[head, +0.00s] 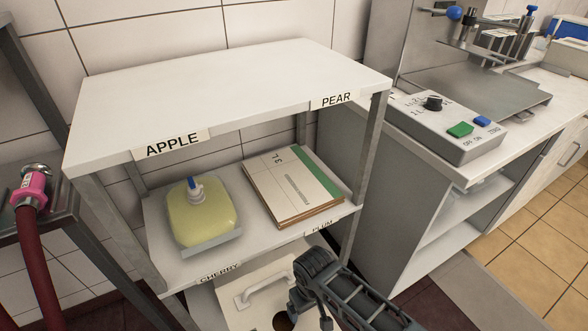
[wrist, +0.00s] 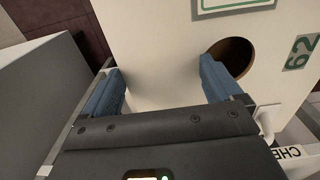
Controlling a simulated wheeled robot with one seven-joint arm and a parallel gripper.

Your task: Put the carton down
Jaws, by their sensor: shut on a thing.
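The carton has a dark round hole and green print. In the head view the carton (head: 252,314) shows below the CHERRY label, with a white handle on its near face. My gripper (head: 300,283) is at its right side there, and its fingertips are mostly hidden. The carton's lower part is cut off by the picture edge, so I cannot tell if it touches a surface.
A white shelf rack (head: 230,95) carries APPLE, PEAR, CHERRY and PLUM labels. Its middle shelf holds a yellow pump container (head: 203,218) and a flat-lying 3 L carton (head: 290,187). The top shelf is empty. A counter with a control box (head: 450,125) stands right; a red hose (head: 48,262) hangs left.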

